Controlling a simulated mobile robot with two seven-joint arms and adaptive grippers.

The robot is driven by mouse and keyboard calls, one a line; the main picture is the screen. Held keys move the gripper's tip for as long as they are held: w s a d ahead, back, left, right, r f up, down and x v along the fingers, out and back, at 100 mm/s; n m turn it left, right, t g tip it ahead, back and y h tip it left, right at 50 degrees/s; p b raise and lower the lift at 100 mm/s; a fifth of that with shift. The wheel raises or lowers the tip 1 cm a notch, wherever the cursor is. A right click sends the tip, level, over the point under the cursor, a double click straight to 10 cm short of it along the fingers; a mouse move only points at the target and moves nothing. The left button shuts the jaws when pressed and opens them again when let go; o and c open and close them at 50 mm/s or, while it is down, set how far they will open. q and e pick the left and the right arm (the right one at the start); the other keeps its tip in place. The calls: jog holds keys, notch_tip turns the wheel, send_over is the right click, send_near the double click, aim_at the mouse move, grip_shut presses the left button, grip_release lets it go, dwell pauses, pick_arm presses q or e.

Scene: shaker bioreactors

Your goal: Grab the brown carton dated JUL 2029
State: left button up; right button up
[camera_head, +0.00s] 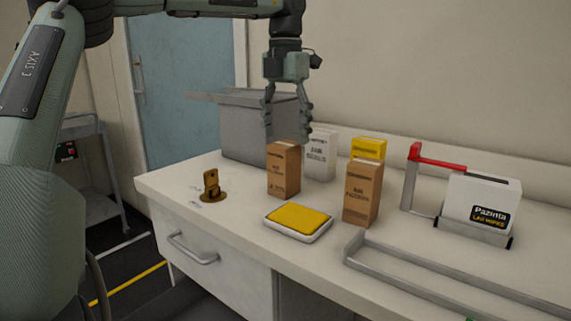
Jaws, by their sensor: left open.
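Two brown cartons stand upright on the white counter. The left brown carton (283,170) is near the grey box, and the right brown carton (361,193) stands behind the right side of the yellow-topped pad. Both carry dark print, but it is too small to read a date. My left gripper (287,138) points down, open and empty, with its fingertips at about the top of the left carton in the picture. I cannot tell whether they touch it. My right gripper is not in view.
A white carton (321,156) and a yellow carton (368,148) stand behind the brown ones. A grey box (240,135), yellow-topped pad (298,220), brown stand (212,188), metal rail (430,268) and wipes box (479,203) surround them. The counter's front left is fairly clear.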

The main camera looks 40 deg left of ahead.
aim_at(284, 163)
pick_arm(q)
jog(key=shift+f, duration=0.35)
jog(key=f, duration=0.6)
jog(key=shift+s+f, duration=0.15)
jog(key=shift+s, duration=0.1)
jog(key=shift+f, duration=0.3)
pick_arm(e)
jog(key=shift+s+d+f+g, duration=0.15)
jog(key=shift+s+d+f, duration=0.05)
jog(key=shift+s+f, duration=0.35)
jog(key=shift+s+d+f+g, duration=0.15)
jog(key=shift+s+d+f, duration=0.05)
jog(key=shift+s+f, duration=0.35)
pick_arm(q)
jog(key=shift+c, duration=0.3)
jog(key=c, duration=1.2)
jog(key=shift+c, duration=0.3)
jog(key=shift+r, duration=0.15)
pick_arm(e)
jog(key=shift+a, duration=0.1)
